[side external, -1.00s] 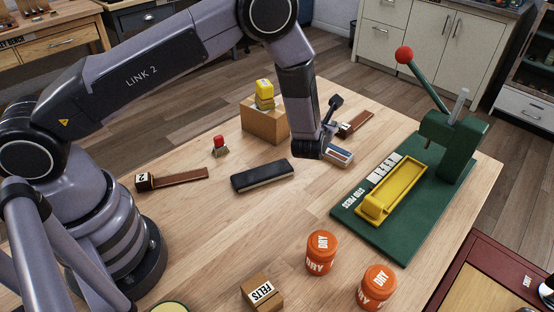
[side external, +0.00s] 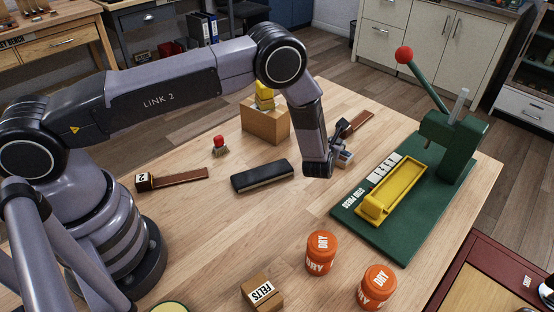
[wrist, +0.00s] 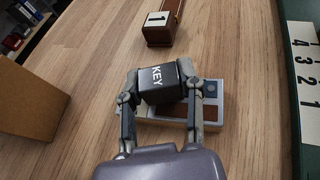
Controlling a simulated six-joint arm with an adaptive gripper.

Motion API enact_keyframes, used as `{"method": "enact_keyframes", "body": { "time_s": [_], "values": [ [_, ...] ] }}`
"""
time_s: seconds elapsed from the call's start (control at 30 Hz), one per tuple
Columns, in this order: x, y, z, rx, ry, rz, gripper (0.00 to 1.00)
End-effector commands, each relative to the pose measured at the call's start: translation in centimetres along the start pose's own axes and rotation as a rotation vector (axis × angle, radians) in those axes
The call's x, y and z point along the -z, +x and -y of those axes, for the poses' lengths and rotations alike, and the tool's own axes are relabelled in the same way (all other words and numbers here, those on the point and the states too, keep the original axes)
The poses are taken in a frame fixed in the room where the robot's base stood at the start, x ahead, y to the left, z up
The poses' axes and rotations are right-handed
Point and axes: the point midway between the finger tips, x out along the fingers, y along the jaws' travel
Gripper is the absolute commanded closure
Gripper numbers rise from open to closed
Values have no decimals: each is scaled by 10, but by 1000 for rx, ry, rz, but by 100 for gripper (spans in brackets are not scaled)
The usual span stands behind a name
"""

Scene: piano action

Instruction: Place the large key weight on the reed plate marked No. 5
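My gripper (wrist: 160,84) is shut on a dark block marked KEY (wrist: 157,78) in the wrist view, one finger on each side. The block overlaps the far part of a pale grey tray (wrist: 217,114). I cannot tell whether it is clear of the tray. The tray has a brown-floored compartment and a dark one. In the side view the tray (side external: 344,159) is partly hidden behind my wrist. A brown plate marked 1 (wrist: 164,24) lies beyond the tray. A brown plate marked 2 (side external: 180,177) lies on the left. No plate marked 5 is readable.
A green press (side external: 350,205) with a yellow bed (side external: 395,188) and red-knobbed lever stands right. A cardboard box (side external: 265,122) bears yellow blocks. A black block (side external: 262,176), a red-topped piece (side external: 219,145), orange canisters (side external: 320,252) and a FELTS box (side external: 262,293) stand on the table.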

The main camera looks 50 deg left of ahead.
Motion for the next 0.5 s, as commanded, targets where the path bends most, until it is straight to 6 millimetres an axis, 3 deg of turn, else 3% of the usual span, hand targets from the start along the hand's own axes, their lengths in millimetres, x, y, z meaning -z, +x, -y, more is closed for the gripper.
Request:
{"method": "enact_keyframes", "body": {
  "time_s": [0.03, 0.2, 0.5],
  "values": [
    [0, 0, 0, 0, 0, -1, 57],
    [0, 0, 0, 0, 0, -1, 38],
    [-3, -1, 0, 0, -1, 0, 38]
  ]
}}
